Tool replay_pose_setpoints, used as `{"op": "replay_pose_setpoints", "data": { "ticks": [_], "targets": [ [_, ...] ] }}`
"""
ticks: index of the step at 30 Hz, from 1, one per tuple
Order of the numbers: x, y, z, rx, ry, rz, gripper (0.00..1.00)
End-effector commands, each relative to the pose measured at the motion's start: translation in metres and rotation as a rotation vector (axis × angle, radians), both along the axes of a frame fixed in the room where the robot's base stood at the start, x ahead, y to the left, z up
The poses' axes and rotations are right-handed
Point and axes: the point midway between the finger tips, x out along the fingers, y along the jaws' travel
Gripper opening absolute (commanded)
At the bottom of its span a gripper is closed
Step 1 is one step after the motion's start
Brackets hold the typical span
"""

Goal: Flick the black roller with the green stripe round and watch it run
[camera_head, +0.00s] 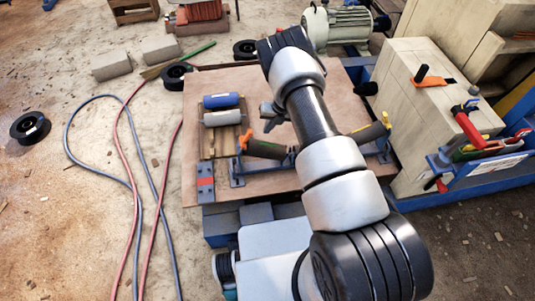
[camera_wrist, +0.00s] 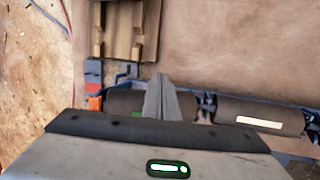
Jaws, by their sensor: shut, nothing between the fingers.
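The black roller with the green stripe (camera_wrist: 124,101) lies in a blue frame at the left of the wrist view; only a bit of its green stripe shows, beside my fingers. In the head view this roller (camera_head: 266,150) has an orange piece at its left end. A second black roller (camera_wrist: 268,118) with a pale yellow stripe lies to its right, also in the head view (camera_head: 369,133). My gripper (camera_wrist: 162,82) is shut and empty, its fingers over the right part of the green-striped roller. I cannot tell whether they touch it. In the head view my gripper (camera_head: 268,112) is partly hidden by my arm.
A blue roller (camera_head: 221,100) and a grey roller (camera_head: 222,118) lie on a wooden rack (camera_head: 228,142) left of my gripper. The brown board (camera_head: 163,84) below is mostly clear. A beige machine block (camera_head: 415,75) stands right. Hoses (camera_head: 130,150) run along the left floor.

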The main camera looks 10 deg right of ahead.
Motion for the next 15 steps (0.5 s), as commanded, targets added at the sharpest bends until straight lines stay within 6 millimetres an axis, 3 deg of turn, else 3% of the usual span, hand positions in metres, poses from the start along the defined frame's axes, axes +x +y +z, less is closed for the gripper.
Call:
{"op": "replay_pose_setpoints", "data": {
  "ticks": [12, 15],
  "targets": [
    [0.006, 0.0, 0.004, 0.001, 0.0, -0.003, 0.0],
    [0.007, -0.003, 0.017, 0.001, -0.001, -0.004, 0.0]
  ]
}}
